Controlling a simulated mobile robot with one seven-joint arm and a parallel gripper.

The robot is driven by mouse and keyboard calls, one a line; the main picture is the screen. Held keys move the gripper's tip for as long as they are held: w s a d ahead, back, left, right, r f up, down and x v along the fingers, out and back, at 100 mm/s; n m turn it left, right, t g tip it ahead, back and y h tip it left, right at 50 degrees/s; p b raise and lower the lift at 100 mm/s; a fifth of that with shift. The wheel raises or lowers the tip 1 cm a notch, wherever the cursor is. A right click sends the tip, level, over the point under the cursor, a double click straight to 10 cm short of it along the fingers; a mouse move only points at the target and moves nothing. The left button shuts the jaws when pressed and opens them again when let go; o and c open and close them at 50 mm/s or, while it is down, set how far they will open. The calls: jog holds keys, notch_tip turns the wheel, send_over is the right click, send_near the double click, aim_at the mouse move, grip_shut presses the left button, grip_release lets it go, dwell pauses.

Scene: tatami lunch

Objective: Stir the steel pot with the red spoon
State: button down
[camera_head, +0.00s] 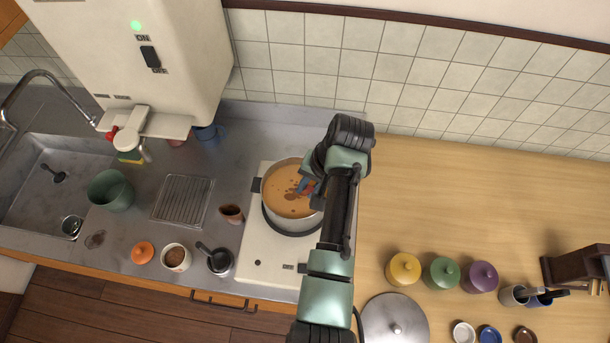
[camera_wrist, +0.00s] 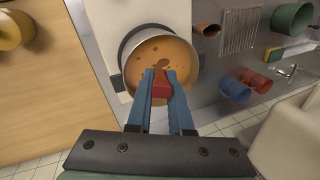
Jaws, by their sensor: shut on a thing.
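The steel pot (camera_head: 271,197) stands on the white stove and holds orange-brown soup (camera_head: 285,188) with darker bits in it. It also shows in the wrist view (camera_wrist: 126,55). My gripper (camera_head: 306,187) is over the right side of the pot. In the wrist view my gripper (camera_wrist: 161,90) has its blue fingers shut on the red spoon (camera_wrist: 161,88). Only a red block-like part of the spoon shows between the fingers. A brown patch lies in the soup just beyond it; I cannot tell whether it is the spoon's lower end.
The white stove (camera_head: 258,264) sits on the steel counter. A small brown pitcher (camera_head: 232,213) and a dark small pan (camera_head: 219,262) stand left of it. A steel lid (camera_head: 395,322) and yellow, green and purple canisters (camera_head: 441,272) are on the wooden counter at right.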

jog(key=shift+s+d+f, duration=0.1)
jog(key=shift+s+f, duration=0.2)
jog(key=shift+w+f+b, duration=0.1)
jog(key=shift+f+b, duration=0.35)
jog(key=shift+b, duration=0.05)
jog(key=w+f+b, duration=0.1)
jog(key=f+b, duration=0.2)
jog(key=w+a+f+b, duration=0.1)
jog(key=w+f+b, duration=0.1)
jog(key=f+b, duration=0.2)
jog(key=w+f+b, duration=0.1)
jog(key=f+b, duration=0.2)
jog(key=shift+w+a+f+b, duration=0.15)
jog(key=shift+a+b, duration=0.1)
jog(key=shift+b, duration=0.1)
jog(key=shift+f, duration=0.1)
jog(key=shift+w, duration=0.1)
jog(key=shift+a, duration=0.1)
